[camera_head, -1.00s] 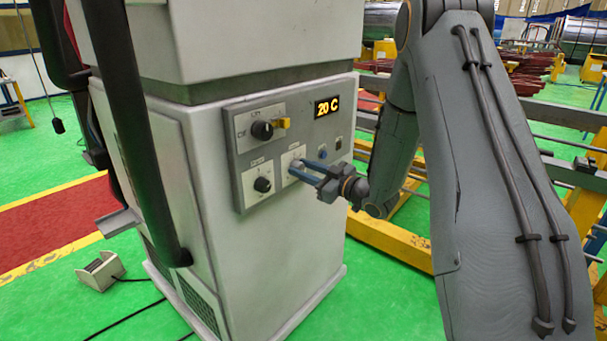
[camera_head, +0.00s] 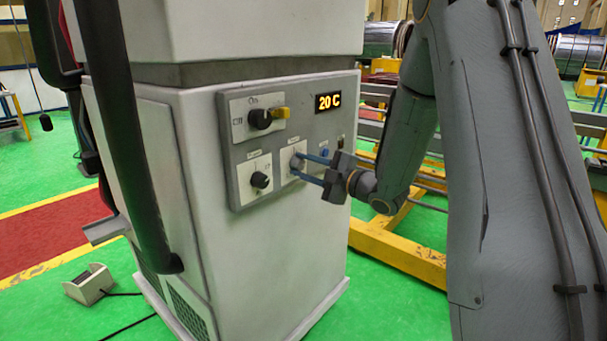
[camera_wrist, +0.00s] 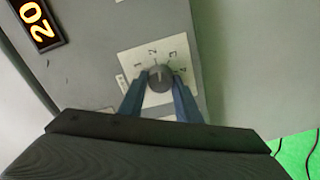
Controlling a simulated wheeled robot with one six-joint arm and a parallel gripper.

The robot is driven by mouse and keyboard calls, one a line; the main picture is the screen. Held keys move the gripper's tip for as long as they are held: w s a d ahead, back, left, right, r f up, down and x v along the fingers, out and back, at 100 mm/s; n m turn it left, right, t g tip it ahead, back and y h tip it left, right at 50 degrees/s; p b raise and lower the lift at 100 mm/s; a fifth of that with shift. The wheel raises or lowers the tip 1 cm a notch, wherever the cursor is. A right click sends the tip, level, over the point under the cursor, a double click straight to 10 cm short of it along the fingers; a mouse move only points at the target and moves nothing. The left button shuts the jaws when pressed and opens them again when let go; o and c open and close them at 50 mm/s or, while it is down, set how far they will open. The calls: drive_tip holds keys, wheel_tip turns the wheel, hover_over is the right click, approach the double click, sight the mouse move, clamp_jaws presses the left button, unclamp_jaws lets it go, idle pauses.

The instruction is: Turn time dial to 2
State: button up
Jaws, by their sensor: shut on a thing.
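A pale line on the knob points roughly up in the wrist view. In the head view its plate (camera_head: 288,167) is the right one of two lower plates on the grey panel, and my fingers hide most of the knob. My gripper (camera_head: 304,167) reaches in from the right with its blue fingers at the knob. In the wrist view my gripper (camera_wrist: 159,92) has one finger on each side of the knob, shut on it.
A second black dial (camera_head: 260,180) sits to the left. Above it are a larger black on/off knob (camera_head: 260,118) with a yellow tab (camera_head: 281,113) and a display (camera_head: 328,103) reading 20 C. A dark vertical bar (camera_head: 125,140) stands at the cabinet's left.

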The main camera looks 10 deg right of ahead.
drive_tip(key=shift+n+b, duration=0.95)
drive_tip(key=shift+n, duration=0.15)
drive_tip(key=o, duration=1.1)
drive_tip(key=shift+d, duration=0.1)
drive_tip(key=shift+c, duration=0.2)
drive_tip(key=b+v, duration=0.1)
drive_tip(key=v, duration=0.6)
drive_tip(key=shift+s+d, duration=0.2)
drive_tip(key=shift+s, duration=0.05)
